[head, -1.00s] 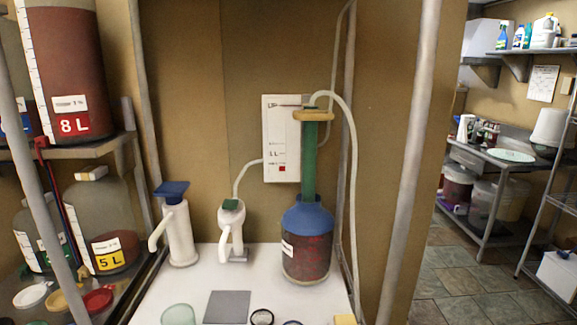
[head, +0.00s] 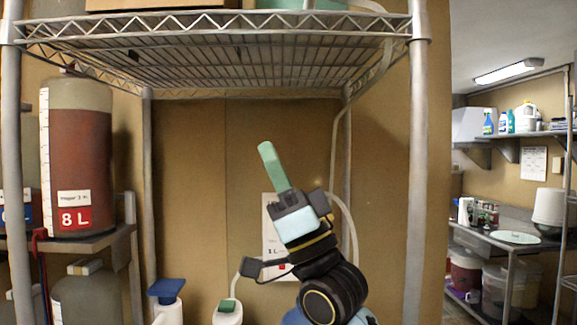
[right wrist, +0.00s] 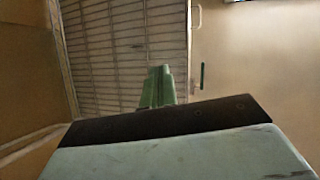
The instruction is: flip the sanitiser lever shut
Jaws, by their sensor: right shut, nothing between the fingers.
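A white wall panel (head: 269,228) with small lettering and a red square hangs on the brown back wall in the head view. My right gripper (head: 265,150) is raised in front of it and covers much of its middle and right side. Its green fingers are shut and empty, pointing up and slightly left, with their tips above the panel. The closed fingers also show in the right wrist view (right wrist: 158,85). I cannot make out a sanitiser lever; part of the panel is hidden behind my arm. My left gripper is not in view.
A wire shelf (head: 240,60) spans overhead. A white pump bottle with a blue top (head: 167,291) and a white one with a green top (head: 228,309) stand below left. A large 8 L container (head: 80,150) stands on the left shelf. The wall left of my gripper is clear.

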